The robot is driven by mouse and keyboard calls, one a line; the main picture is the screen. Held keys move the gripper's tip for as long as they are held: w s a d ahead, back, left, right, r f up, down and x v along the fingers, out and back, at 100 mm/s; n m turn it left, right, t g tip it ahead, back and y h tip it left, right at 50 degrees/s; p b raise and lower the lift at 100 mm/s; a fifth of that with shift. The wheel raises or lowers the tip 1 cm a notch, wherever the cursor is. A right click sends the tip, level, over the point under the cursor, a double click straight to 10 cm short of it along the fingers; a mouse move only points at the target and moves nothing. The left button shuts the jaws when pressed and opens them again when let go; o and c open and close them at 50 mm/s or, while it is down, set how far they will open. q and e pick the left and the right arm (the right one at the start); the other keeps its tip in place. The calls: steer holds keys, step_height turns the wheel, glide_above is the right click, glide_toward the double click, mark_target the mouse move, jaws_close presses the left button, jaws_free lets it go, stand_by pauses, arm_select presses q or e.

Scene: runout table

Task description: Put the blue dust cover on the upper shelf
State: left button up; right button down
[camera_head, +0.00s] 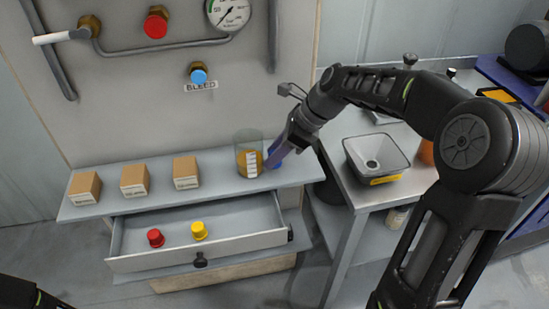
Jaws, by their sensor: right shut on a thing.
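A blue dust cover (275,156) shows at the tip of my right gripper (277,158), partly hidden by the fingers. The right gripper is shut on it, just above the right end of the grey upper shelf (222,165) and right beside a clear beaker. I cannot tell whether the cover touches the shelf. Another blue cap (198,73) sits on the wall fitting above the BLEED label. A dark piece of my left arm shows in the lower left corner; its gripper is out of view.
The beaker (248,154) holds amber contents. Several small cardboard boxes (134,181) stand on the shelf's left half. Below, an open drawer (195,244) holds a red cap (156,238) and a yellow cap (199,231). A grey hopper-like tray (376,157) stands on the right table.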

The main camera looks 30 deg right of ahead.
steer(key=shift+f, duration=0.95)
steer(key=shift+f, duration=0.15)
steer(key=c, duration=1)
jaws_free()
steer(key=shift+c, duration=0.2)
steer(key=shift+r, duration=0.25)
steer(key=v, duration=1.2)
steer(key=shift+w+f, duration=0.1)
